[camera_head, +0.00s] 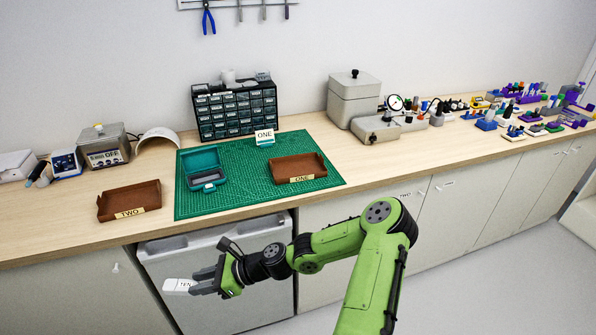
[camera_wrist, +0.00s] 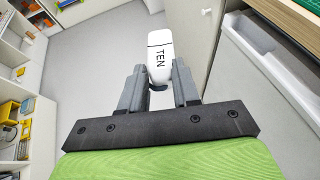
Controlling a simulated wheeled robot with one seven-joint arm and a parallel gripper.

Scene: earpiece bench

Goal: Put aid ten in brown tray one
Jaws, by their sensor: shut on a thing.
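Aid ten (camera_wrist: 160,52) is a white piece with a dark line across it and the label TEN. My gripper (camera_wrist: 160,82) is shut on it, with the piece sticking out past the fingertips. In the head view aid ten (camera_head: 178,286) is held in front of the bench, below the worktop, beside the grey cabinet front. My gripper (camera_head: 203,282) points left there. Brown tray one (camera_head: 300,179), labelled ONE, lies on the right part of the green mat. It looks empty.
Another brown tray (camera_head: 128,213), labelled TWO, lies left of the green mat (camera_head: 240,200). An open teal case (camera_head: 207,185) and a small teal box marked ONE (camera_head: 264,141) are on the mat. A drawer cabinet (camera_head: 234,108) stands behind. The worktop edge lies between my gripper and the trays.

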